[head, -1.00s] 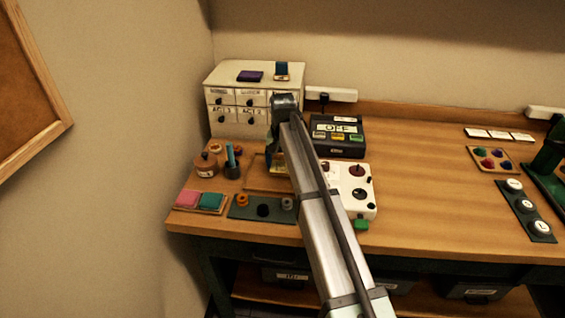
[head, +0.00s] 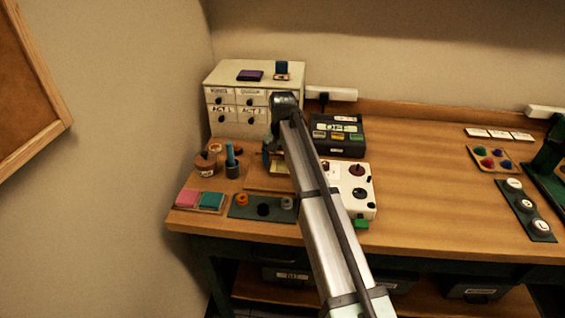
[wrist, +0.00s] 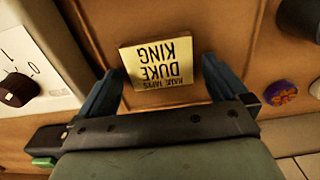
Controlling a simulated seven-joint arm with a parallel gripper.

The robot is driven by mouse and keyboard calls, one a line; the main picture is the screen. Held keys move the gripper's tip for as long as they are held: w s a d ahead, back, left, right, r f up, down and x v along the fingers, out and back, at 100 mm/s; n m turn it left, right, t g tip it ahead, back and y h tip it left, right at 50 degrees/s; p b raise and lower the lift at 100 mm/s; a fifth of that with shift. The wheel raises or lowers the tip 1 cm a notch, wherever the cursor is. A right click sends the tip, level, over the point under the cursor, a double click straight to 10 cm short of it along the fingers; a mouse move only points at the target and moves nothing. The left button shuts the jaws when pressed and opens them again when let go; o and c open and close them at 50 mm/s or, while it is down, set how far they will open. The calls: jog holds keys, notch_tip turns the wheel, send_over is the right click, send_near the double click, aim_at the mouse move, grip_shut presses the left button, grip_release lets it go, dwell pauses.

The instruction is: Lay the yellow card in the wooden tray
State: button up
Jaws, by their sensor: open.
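The yellow card (wrist: 160,62), printed "DUKE KING", lies flat with its lettering upside down in the wrist view. It lies on the floor of the wooden tray (wrist: 150,15), inside the tray's raised edges. My gripper (wrist: 162,68) is open, with one finger on each side of the card and small gaps beside it. In the head view the tray (head: 262,186) is partly hidden by my arm, and only a pale bit of the card (head: 279,169) shows.
A white box with knobs (head: 350,190) stands close right of the tray. A cup with blue sticks (head: 232,168) and a brown jar (head: 206,166) stand to its left. A green strip with knobs (head: 262,209) lies in front, and a drawer cabinet (head: 238,110) stands behind.

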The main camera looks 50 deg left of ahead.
aim_at(282, 166)
notch_tip(282, 166, up, 12)
jog(key=shift+f, duration=0.2)
dwell(0.7)
